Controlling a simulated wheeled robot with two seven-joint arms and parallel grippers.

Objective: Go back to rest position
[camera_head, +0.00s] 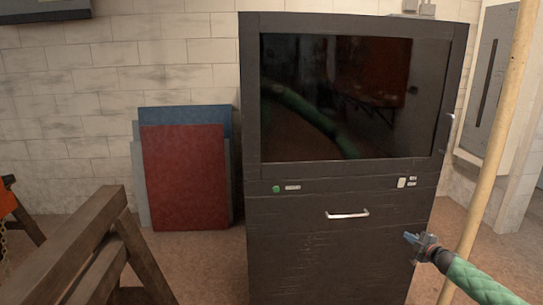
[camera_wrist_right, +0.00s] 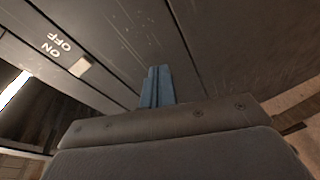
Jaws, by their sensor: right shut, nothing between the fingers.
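My right gripper (camera_head: 408,238) is at the lower right in the head view, on a green-sleeved arm, in front of the right side of a dark cabinet (camera_head: 300,260). In the right wrist view its blue fingers (camera_wrist_right: 157,86) are together with nothing between them. They point toward the dark cabinet panel (camera_wrist_right: 215,45); I cannot tell whether they touch it. A pale switch (camera_wrist_right: 80,66) with ON and OFF lettering shows to the left of the fingers. My left gripper is not in either view.
The cabinet has a dark glass window (camera_head: 340,95), a silver handle (camera_head: 347,214) and a green button (camera_head: 276,189). A wooden trestle (camera_head: 75,250) stands at lower left. Red (camera_head: 185,175) and blue panels lean on the wall. A pale pole (camera_head: 490,165) rises at right.

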